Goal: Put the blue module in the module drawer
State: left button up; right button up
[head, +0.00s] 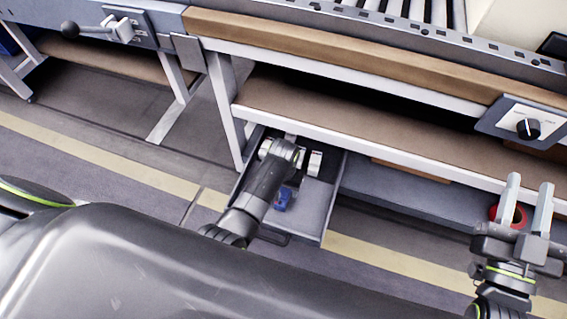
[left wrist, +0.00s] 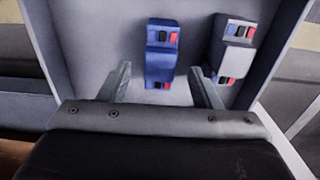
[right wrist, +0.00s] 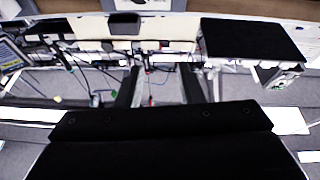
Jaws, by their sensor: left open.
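The blue module (left wrist: 161,52) lies on the floor of the open module drawer (left wrist: 95,38), between and just beyond the fingertips of my left gripper (left wrist: 160,85). The fingers are apart, and I see no contact with the module. In the head view the blue module (head: 283,199) shows inside the drawer (head: 312,215), beside my left arm. A grey-white module (left wrist: 233,48) lies in the drawer to the right of the blue one in the left wrist view. My right gripper (head: 527,200) is open and empty, held up at the right.
The drawer hangs out below a bench with a brown shelf (head: 340,135). A red ring-shaped item (head: 508,214) shows behind my right gripper. A control panel with a black knob (head: 527,128) is on the bench front. A lever (head: 95,30) is at upper left.

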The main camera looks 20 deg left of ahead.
pick_arm(q)
notch_tip(320, 180, up, 2)
jog(key=shift+r+p, duration=0.2)
jog(key=shift+p, duration=0.35)
jog(key=shift+r+p, duration=0.45)
jog(key=shift+r, duration=0.45)
pick_arm(e)
notch_tip(320, 180, down, 13)
jog(key=s+m+g, duration=0.1)
jog(key=s+g, duration=0.1)
jog(key=g, duration=0.7)
pick_arm(q)
notch_tip(320, 180, up, 3)
jog(key=shift+f+p, duration=0.1)
jog(key=shift+p, duration=0.6)
jog(key=shift+r+p, duration=1.25)
jog(key=shift+r, duration=1.7)
pick_arm(e)
jog(key=s+a+f+g+y, duration=0.2)
jog(key=s+f+g, duration=0.7)
jog(key=s+f, duration=0.3)
jog(key=shift+a+m+y, duration=0.25)
jog(key=shift+m+y, duration=0.05)
jog(key=shift+y, duration=0.1)
